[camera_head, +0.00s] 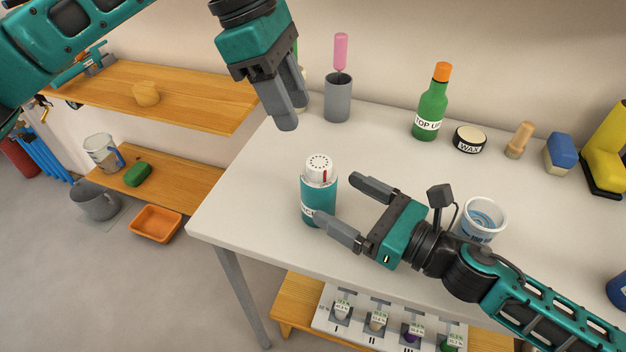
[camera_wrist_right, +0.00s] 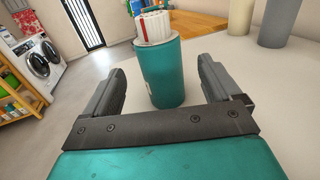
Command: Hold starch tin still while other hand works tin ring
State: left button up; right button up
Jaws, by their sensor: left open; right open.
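The starch tin (camera_head: 318,201) is a teal cylinder with a white label, standing upright on the white table near its left edge. Its white top, the tin ring (camera_head: 319,170), has dark holes and a red mark. My right gripper (camera_head: 347,211) is open just right of the tin, its fingers pointing at it. In the right wrist view the tin (camera_wrist_right: 167,75) stands between and beyond the open fingertips (camera_wrist_right: 162,75), apart from them, with its white top (camera_wrist_right: 153,27) showing. My left gripper (camera_head: 292,104) is open and empty, above and behind the tin, pointing down.
A grey cup (camera_head: 338,98) with a pink-handled tool stands behind the tin. A green bottle (camera_head: 432,108), a wax tin (camera_head: 469,139) and several other items line the back. A white tub (camera_head: 482,219) stands beside my right wrist. The table's left edge (camera_head: 225,192) is close to the tin.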

aim_at(309, 181)
jog(key=x, duration=0.7)
jog(key=shift+w+a, duration=0.2)
jog(key=shift+a, duration=0.05)
jog(key=shift+c, duration=0.5)
